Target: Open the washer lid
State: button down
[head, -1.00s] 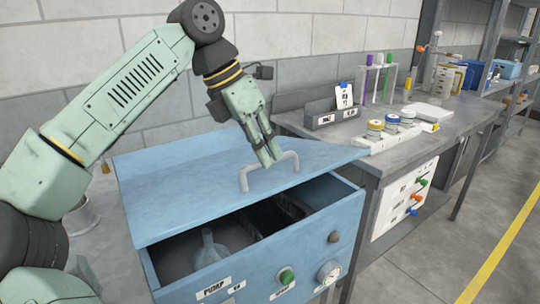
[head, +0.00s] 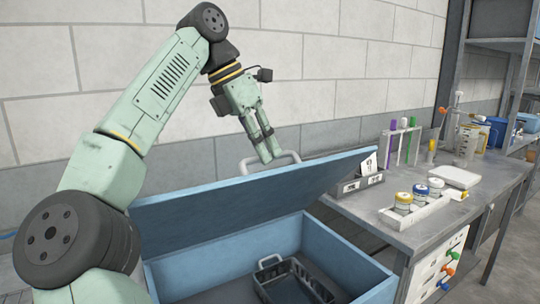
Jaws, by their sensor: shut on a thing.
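The washer lid (head: 215,215) is blue and stands tilted up, its front edge raised and its underside facing me. Its grey handle (head: 284,157) shows above the raised edge. My gripper (head: 269,153) is shut on the handle, with its fingers pointing down. The blue washer body (head: 365,272) is open below the lid. A dark basket (head: 290,282) sits inside it. Part of the handle is hidden by my fingers and the lid edge.
A grey bench (head: 425,232) stands to the right. It carries a tray of capped jars (head: 420,203), a rack of coloured tubes (head: 400,143) and a label stand (head: 360,182). A block wall (head: 340,75) is close behind my arm.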

jog(key=shift+w+a+f, duration=0.35)
jog(key=shift+a+f, duration=0.2)
jog(key=shift+a, duration=0.05)
jog(key=c, duration=2.1)
grip_release()
jog(key=shift+o, duration=1.4)
jog(key=shift+w+a+f, duration=0.25)
jog(key=shift+w+f, duration=0.05)
jog(key=shift+w, duration=0.1)
jog(key=shift+o, duration=0.7)
jog(key=shift+s+d+r, duration=0.1)
jog(key=shift+d+r, duration=0.1)
jog(key=shift+d, duration=0.05)
jog(key=shift+d+r, duration=0.1)
jog(key=shift+s, duration=0.1)
